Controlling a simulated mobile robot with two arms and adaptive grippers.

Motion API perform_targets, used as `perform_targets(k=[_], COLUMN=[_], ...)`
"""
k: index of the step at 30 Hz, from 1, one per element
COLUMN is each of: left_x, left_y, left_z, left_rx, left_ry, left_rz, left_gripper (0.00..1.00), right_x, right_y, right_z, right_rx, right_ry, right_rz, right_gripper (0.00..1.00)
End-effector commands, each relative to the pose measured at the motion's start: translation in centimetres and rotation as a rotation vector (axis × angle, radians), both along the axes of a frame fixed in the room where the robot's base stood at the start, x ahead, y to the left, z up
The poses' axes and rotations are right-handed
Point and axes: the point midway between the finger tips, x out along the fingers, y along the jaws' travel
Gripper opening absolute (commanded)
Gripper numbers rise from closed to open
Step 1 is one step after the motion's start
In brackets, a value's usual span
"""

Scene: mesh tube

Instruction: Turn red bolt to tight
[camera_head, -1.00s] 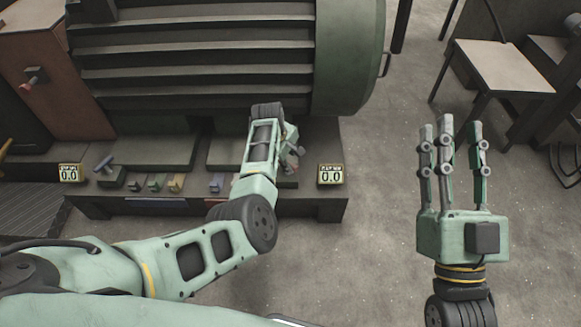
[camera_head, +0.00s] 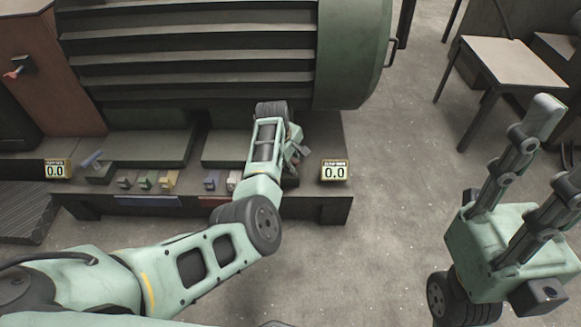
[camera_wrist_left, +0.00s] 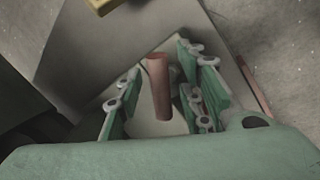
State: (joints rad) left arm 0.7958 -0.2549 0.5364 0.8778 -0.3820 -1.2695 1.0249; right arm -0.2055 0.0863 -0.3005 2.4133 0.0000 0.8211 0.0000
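The red bolt (camera_wrist_left: 160,88) shows in the left wrist view as a reddish cylinder, between the green fingers of my left gripper (camera_wrist_left: 158,68). The fingers are apart, with a clear gap to the bolt on the left. On the right they are close to it, and I cannot tell whether they touch. In the head view my left gripper (camera_head: 297,152) is at the right end of the low bench (camera_head: 320,205), and the bolt is hidden. My right gripper (camera_head: 558,150) is empty, with its fingers apart, over the floor at the right.
A yellow-framed display (camera_head: 334,170) reading 0.0 stands just right of my left gripper; another display (camera_head: 56,170) stands at the bench's left end. Several small coloured blocks lie between. A large green ribbed machine (camera_head: 350,50) rises behind. A table (camera_head: 515,65) stands at upper right.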

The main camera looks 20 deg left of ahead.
Motion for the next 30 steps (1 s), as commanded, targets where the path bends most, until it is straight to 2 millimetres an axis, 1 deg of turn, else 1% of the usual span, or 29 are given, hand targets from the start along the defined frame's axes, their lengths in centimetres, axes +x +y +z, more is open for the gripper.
perform_targets(k=[1,4,16,28,30], left_x=[0.1,0.18,0.23,0.26,0.26], left_y=[-0.06,-0.09,-0.11,-0.13,-0.16], left_z=[-0.61,-0.84,-0.82,-0.8,-0.8], left_rx=[0.0,-0.001,-0.001,-0.001,-0.001], left_ry=[-0.001,0.0,0.001,0.0,-0.001], left_rz=[0.0,0.0,0.0,0.0,0.0], left_gripper=[0.35,0.35,0.35,0.0,0.0], right_x=[0.01,0.05,0.14,0.15,0.15], right_y=[0.03,0.08,0.14,0.16,0.16], right_z=[-0.16,0.2,0.62,0.6,0.6], right_rx=[-0.001,-0.002,-0.005,-0.005,-0.005], right_ry=[-0.015,-0.031,-0.039,-0.039,-0.039], right_rz=[-0.001,-0.002,-0.003,-0.003,-0.003], right_gripper=[0.35,0.35,0.35,0.35,0.35])
